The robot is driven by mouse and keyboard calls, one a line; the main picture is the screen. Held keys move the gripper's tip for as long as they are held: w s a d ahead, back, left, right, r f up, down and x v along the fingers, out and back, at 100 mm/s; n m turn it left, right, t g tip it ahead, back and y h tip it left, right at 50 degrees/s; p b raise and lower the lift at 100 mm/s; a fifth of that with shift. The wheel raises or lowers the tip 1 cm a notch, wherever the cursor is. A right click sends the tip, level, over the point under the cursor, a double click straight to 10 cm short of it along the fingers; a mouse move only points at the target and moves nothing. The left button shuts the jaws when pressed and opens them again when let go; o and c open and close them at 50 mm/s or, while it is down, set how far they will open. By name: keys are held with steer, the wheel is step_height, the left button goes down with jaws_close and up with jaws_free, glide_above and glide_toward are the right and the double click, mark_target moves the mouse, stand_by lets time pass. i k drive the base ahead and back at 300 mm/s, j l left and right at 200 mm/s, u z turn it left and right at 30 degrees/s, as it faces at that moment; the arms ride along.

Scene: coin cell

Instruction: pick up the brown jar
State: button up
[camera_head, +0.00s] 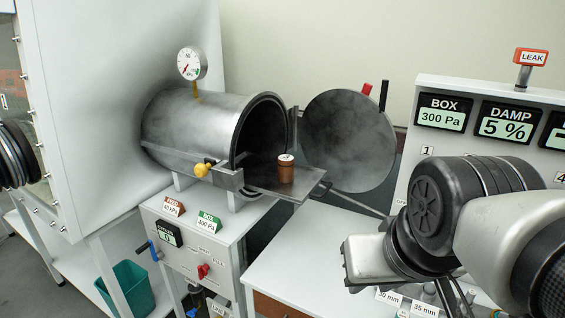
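The brown jar (286,174) is small and upright, with a white top. It stands on the flat metal tray (262,179) that sticks out of the open mouth of the horizontal steel chamber (200,130). My arm comes in from the right edge, and its end, with my gripper (375,262), is at the lower right, in front of the bench. It is well apart from the jar, nearer the camera. The fingertips are not clearly seen, so I cannot tell whether they are open or shut.
The chamber's round door (349,140) hangs open behind and right of the tray. A white control box (196,253) stands below. A display panel (485,115) is at the right. The white bench top (300,262) is partly clear.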

mark_target(285, 162)
steer(key=i+j+z, duration=0.25)
steer(key=j, duration=0.35)
steer(key=i+j+z, duration=0.1)
steer(key=j+z, duration=0.15)
steer(key=j, duration=0.3)
steer(key=i+j+z, duration=0.1)
steer(key=j+z, duration=0.15)
steer(key=j, duration=0.4)
steer(key=j+z, duration=0.25)
steer(key=j, duration=0.4)
